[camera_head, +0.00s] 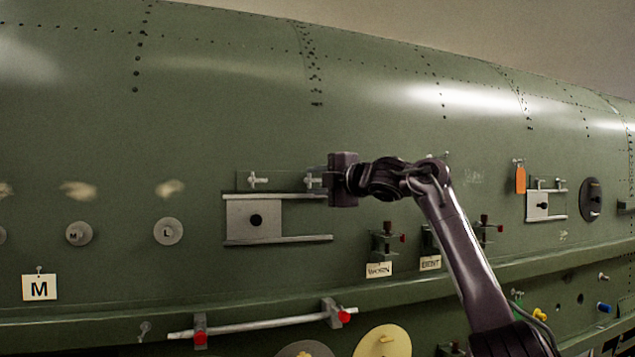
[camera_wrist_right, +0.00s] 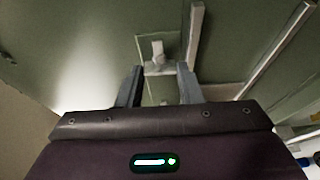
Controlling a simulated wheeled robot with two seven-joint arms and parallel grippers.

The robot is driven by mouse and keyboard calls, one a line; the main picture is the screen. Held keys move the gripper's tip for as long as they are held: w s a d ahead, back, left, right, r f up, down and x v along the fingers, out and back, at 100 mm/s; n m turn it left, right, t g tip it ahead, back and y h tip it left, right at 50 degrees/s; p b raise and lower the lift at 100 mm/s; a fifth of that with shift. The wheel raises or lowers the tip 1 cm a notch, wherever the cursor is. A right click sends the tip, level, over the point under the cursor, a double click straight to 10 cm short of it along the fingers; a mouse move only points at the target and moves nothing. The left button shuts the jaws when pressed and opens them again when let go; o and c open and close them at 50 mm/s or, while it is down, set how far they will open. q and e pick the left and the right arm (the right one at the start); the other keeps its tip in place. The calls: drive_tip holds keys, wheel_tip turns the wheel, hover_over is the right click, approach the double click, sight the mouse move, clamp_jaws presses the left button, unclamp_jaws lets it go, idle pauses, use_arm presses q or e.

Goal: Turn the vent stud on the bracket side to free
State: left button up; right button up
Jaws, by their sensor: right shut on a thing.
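My right gripper (camera_head: 322,180) reaches in from the right to the right-hand of two pale T-shaped studs (camera_head: 313,181) on the fuselage skin. In the right wrist view my gripper's two grey fingers (camera_wrist_right: 160,88) stand on either side of this stud (camera_wrist_right: 158,66), shut on its crossbar, and the gripper body hides part of it in the head view. The other T-shaped stud (camera_head: 254,180) is at the left end of the same clear strip. Which one is the vent stud, I cannot tell from any label. My left gripper is out of view.
A long bar (camera_head: 260,325) with red-ended clamps runs below the ledge. The skin above is clear.

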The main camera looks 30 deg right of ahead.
drive_tip(key=shift+f, duration=0.15)
drive_tip(key=o, duration=1)
drive_tip(key=shift+a, duration=0.1)
drive_tip(key=s+b, duration=0.1)
drive_tip(key=s, duration=0.1)
drive_tip(key=s+d+b, duration=0.1)
drive_tip(key=s+b, duration=0.1)
drive_tip(key=s, duration=0.1)
drive_tip(key=s+b, duration=0.1)
drive_tip(key=s, duration=0.1)
drive_tip(key=shift+s+d, duration=0.15)
drive_tip(key=shift+s, duration=0.2)
